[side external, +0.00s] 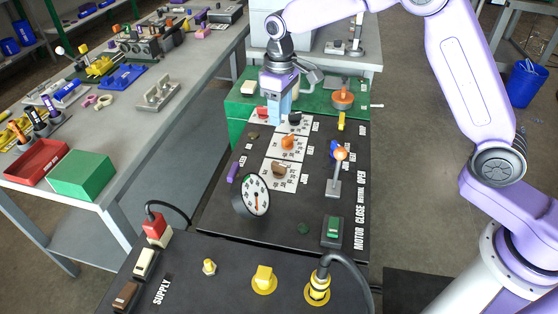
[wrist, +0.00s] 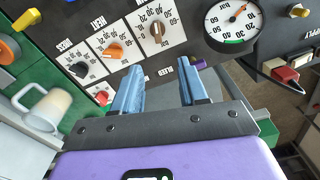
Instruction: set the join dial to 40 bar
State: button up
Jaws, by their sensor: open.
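Three white dial plates run down the black panel. They carry a dark knob (side external: 294,118), an orange knob (side external: 288,142) and a brown knob (side external: 279,170). The wrist view shows the same dark knob (wrist: 80,70), orange knob (wrist: 113,49) and brown knob (wrist: 156,30). I cannot read which plate is the join dial, nor the exact settings. A red knob (side external: 262,112) sits beside the far plate. My gripper (side external: 278,118) is above the panel's far end, near the dark and red knobs. In the wrist view, its blue fingers (wrist: 158,72) are apart with nothing between them.
A round gauge (side external: 252,196) stands up at the near left of the panel. A lever with an orange ball (side external: 341,154) rises on the right. A green box (side external: 241,107) with an orange handle (side external: 343,96) lies behind. A white mug (wrist: 48,108) shows in the wrist view.

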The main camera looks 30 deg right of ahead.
aim_at(279, 164)
jog(key=f, duration=1.2)
jog(key=w+f, duration=0.1)
jog(key=f, duration=0.5)
jog(key=shift+d, duration=0.15)
jog(key=shift+c, duration=0.3)
grip_shut()
